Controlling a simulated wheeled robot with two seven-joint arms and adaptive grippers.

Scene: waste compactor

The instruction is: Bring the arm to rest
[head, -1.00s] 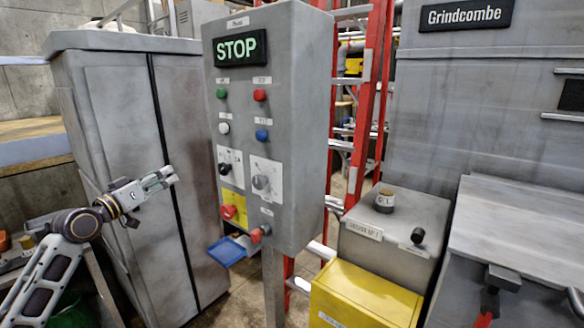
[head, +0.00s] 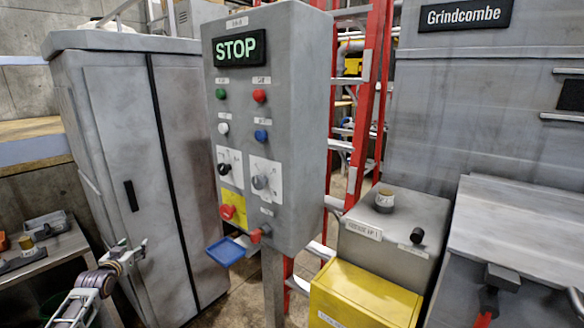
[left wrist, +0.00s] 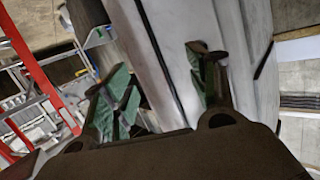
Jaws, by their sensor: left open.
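My left gripper (head: 137,250) is low at the left in the head view, in front of the grey cabinet (head: 115,160) and left of the control box's post. In the left wrist view its two green-padded fingers (left wrist: 162,85) stand wide apart with nothing between them. The cabinet front (left wrist: 175,60) shows beyond the fingers. The grey control box (head: 268,190) carries a lit STOP display (head: 240,48) and several coloured buttons and knobs. My right gripper is not clearly seen in either view.
A blue tray (head: 226,251) sticks out below the control box. A red ladder (head: 367,100) stands behind it. A yellow box (head: 365,296) and a grey machine (head: 480,120) are at the right. A bench (head: 50,252) with small items stands at the lower left.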

